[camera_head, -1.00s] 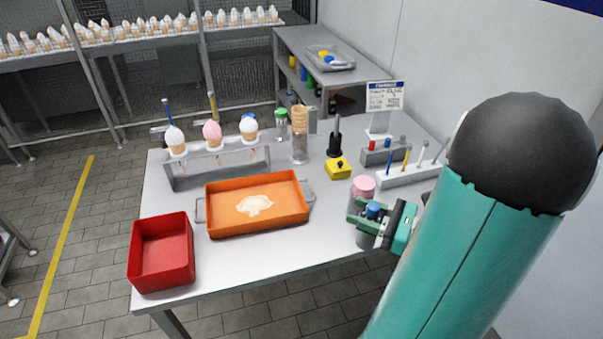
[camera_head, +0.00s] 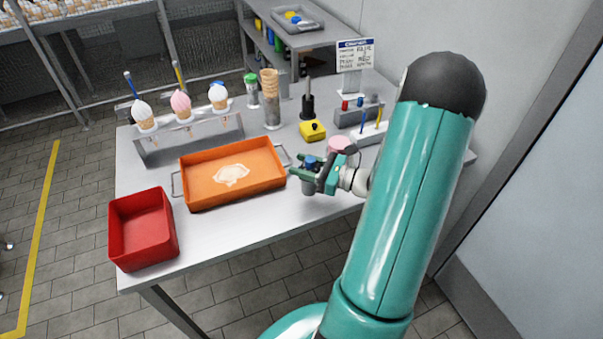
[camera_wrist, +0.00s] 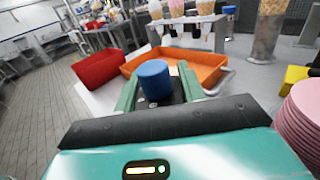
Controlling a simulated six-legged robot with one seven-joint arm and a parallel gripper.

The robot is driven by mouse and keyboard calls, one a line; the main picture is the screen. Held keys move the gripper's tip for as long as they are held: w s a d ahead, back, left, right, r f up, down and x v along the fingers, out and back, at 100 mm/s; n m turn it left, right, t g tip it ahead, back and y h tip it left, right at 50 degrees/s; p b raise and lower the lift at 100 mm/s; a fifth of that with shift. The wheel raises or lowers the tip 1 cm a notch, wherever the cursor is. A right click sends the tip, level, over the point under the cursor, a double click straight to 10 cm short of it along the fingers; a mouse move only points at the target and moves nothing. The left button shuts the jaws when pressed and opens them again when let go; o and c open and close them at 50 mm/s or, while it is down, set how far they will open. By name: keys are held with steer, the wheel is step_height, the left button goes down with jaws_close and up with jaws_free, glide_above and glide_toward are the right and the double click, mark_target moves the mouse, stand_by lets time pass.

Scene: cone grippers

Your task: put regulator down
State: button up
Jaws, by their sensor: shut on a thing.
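My gripper (camera_head: 320,176) is at the front right of the table, shut on the regulator (camera_head: 311,162), a small cylinder with a blue top and a grey lower part. The regulator's blue top (camera_wrist: 154,80) shows between the green fingers in the wrist view. In the head view it is upright, just right of the orange tray's handle. I cannot tell whether its base touches the table (camera_head: 235,220).
An orange tray (camera_head: 188,203) with a white spill lies to the left, and a red bin (camera_head: 125,247) stands at the table's front left corner. A pink-topped container (camera_head: 341,145) and a yellow block (camera_head: 312,131) are close behind my gripper. The table's front edge is near.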

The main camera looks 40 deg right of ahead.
steer(key=shift+w+f, duration=0.3)
steer(key=shift+f, duration=0.05)
steer(key=shift+w+f, duration=0.1)
steer(key=shift+f, duration=1.45)
steer(key=shift+f, duration=0.1)
steer(key=o, duration=1.1)
steer(key=shift+s+d, duration=0.2)
steer(key=shift+s, duration=0.05)
steer(key=v, duration=1.1)
steer(key=shift+s, duration=0.25)
